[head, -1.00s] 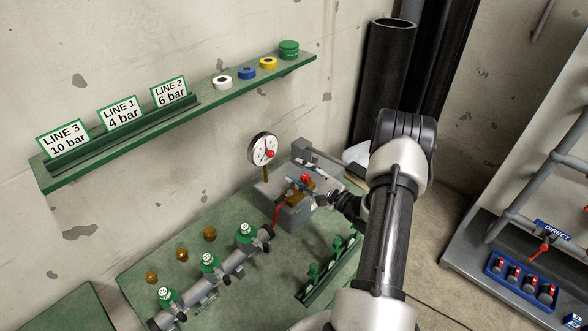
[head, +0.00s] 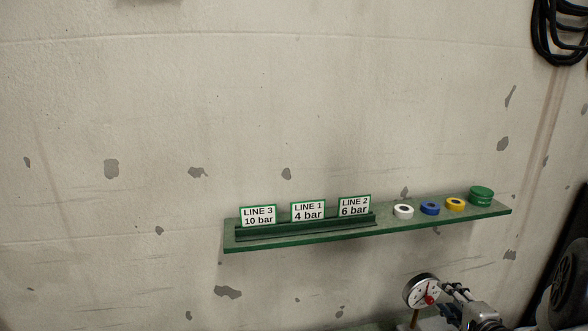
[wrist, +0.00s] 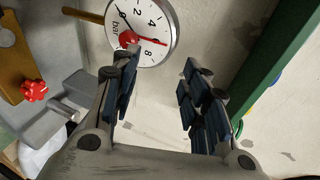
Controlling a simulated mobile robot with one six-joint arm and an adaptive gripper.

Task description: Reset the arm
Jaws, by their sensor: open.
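My gripper (wrist: 160,60) is open in the wrist view, its dark padded fingers apart with nothing between them. Past the left finger is a round white pressure gauge (wrist: 148,22) with a red knob; that finger overlaps its lower edge in the picture. In the head view the gauge (head: 418,291) stands at the bottom right, with my gripper (head: 453,291) just right of it. Most of my arm is out of the head view.
Black hoses (head: 556,45) hang top right. A red knob (wrist: 33,90) shows left in the wrist view.

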